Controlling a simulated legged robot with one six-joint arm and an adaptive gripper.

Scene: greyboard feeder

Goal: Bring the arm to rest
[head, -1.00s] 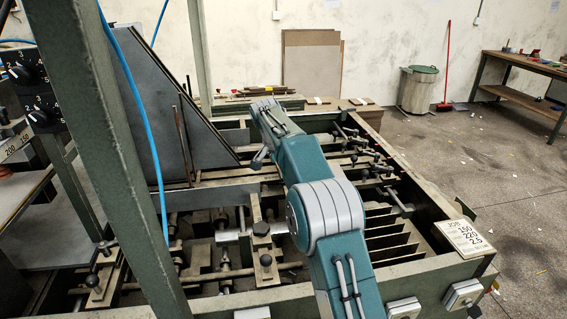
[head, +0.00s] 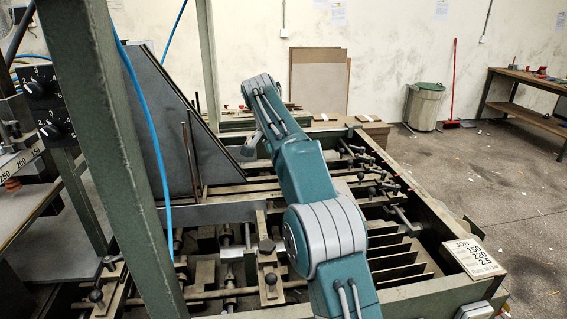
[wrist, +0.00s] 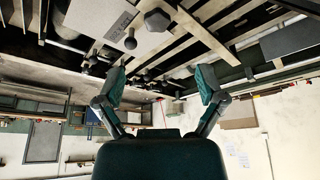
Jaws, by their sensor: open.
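My arm (head: 312,177) rises from the bottom middle of the head view over the machine. Its grey-banded joint (head: 327,235) is near the front, and the far link reaches up and away to the left. In the head view I cannot make out the fingers. In the wrist view my gripper (wrist: 161,85) has its two fingers spread wide apart, with nothing between them. The machine's bars and knobs lie beyond the fingers, apart from them as far as I can tell.
The green machine frame (head: 440,286) with bars and slots lies under the arm. A green post (head: 110,150) and blue hose (head: 150,130) stand at left. A job sign (head: 470,257) sits on the right corner. Open floor (head: 490,190) lies right, with a bin (head: 424,108) behind.

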